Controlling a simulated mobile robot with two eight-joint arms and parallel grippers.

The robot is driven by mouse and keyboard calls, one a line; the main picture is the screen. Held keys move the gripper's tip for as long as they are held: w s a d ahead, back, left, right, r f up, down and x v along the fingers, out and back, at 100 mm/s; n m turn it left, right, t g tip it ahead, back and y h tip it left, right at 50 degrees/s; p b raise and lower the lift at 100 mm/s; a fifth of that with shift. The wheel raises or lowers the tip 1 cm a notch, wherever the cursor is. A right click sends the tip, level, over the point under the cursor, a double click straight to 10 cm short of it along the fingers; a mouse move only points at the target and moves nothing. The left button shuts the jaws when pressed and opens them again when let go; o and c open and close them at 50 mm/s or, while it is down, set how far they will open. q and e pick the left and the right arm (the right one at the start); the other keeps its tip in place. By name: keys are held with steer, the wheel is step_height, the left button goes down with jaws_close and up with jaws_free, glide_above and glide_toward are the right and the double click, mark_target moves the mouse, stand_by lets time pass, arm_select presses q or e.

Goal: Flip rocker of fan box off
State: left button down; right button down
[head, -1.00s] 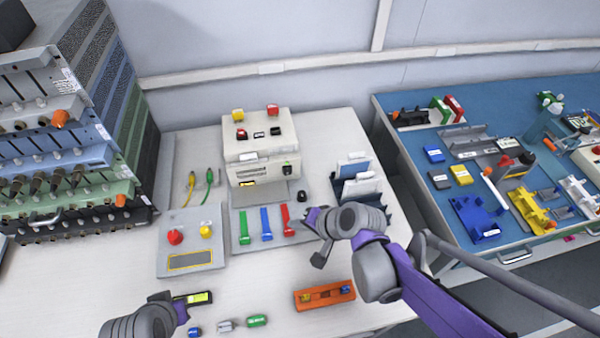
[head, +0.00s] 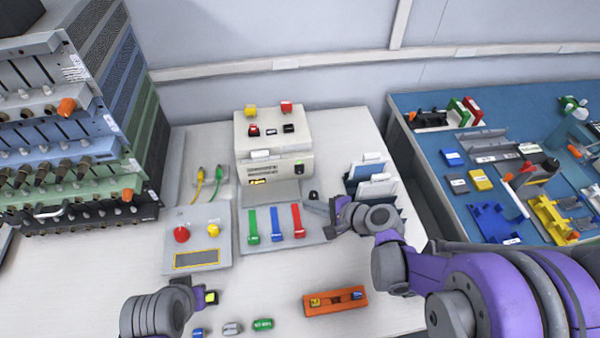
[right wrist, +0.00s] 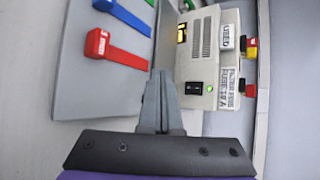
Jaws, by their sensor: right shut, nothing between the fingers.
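The fan box (head: 262,168) is a cream box at the back middle of the bench, with a dark rocker (head: 299,166) on its front at the right. In the right wrist view the black rocker (right wrist: 194,88) sits beside a lit green lamp (right wrist: 210,89) on the box front (right wrist: 208,60). My right gripper (head: 318,205) is shut and empty, in front of the box and right of the red lever; its fingertips (right wrist: 160,76) appear left of the rocker, apart from it in the picture. My left gripper (head: 207,296) is low in the head view, near a small yellow-green display; its jaws are unclear.
A panel with green, blue and red levers (head: 298,220) lies in front of the box. A panel with a red knob (head: 181,234) stands to its left. Upright pouches in a rack (head: 372,182) stand to the right.

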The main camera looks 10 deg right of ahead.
arm_select(q)
steer(key=shift+f, duration=0.2)
arm_select(e)
steer(key=w, duration=0.4)
steer(key=w+f, duration=0.1)
steer(key=w, duration=0.2)
arm_select(q)
steer(key=shift+f, duration=0.1)
arm_select(e)
steer(key=shift+w+f, duration=0.15)
steer(key=shift+w, duration=0.65)
arm_select(q)
steer(key=shift+b, duration=0.3)
stand_by(0.8)
steer(key=shift+f, duration=0.15)
arm_select(e)
steer(key=shift+w, duration=0.4)
steer(key=shift+w, duration=0.3)
stand_by(0.4)
steer(key=shift+s, duration=0.1)
arm_select(q)
steer(key=shift+s+f, duration=0.1)
arm_select(e)
steer(key=shift+s, duration=0.65)
steer(key=shift+s+r, duration=0.2)
steer(key=shift+s, duration=1.05)
steer(key=shift+s+r, duration=0.2)
steer(key=shift+s, duration=1.05)
